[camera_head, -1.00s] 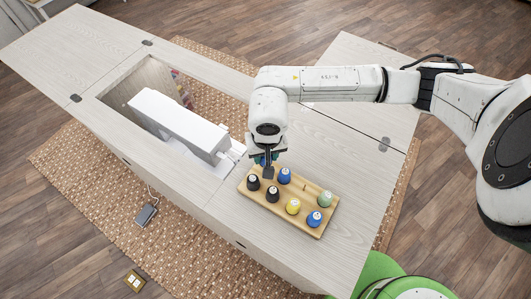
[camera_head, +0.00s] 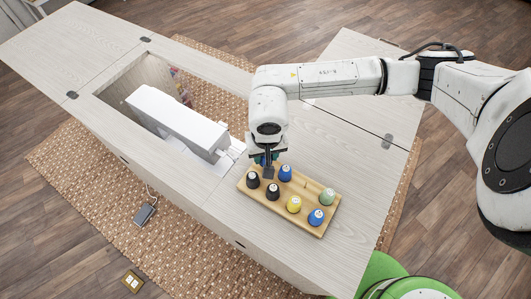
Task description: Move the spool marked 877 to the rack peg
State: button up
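A wooden spool rack (camera_head: 268,207) lies on the cabinet top. It bears several spools: a black spool (camera_head: 253,181), a second black spool (camera_head: 272,192), a blue spool (camera_head: 285,173), a yellow spool (camera_head: 293,205), a second blue spool (camera_head: 316,217) and a pale green spool (camera_head: 327,197). A bare peg (camera_head: 307,185) shows between the upper blue and green spools. The marks on the spool tops are too small to read. My gripper (camera_head: 267,173) points down over the rack's upper left end, close to the black and blue spools. Whether it holds anything is hidden.
A white sewing machine (camera_head: 178,122) sits in the cabinet opening left of the rack. The pale cabinet top (camera_head: 350,195) is clear right of the rack. A foot pedal (camera_head: 145,213) lies on the woven rug (camera_head: 90,175).

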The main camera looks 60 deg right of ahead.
jog(key=shift+f, duration=0.15)
jog(key=o, duration=1.1)
jog(key=r, duration=0.3)
jog(key=r+b, duration=0.1)
jog(key=r, duration=0.3)
jog(key=s+a+r, duration=0.1)
jog(key=r, duration=0.2)
jog(key=shift+r, duration=0.35)
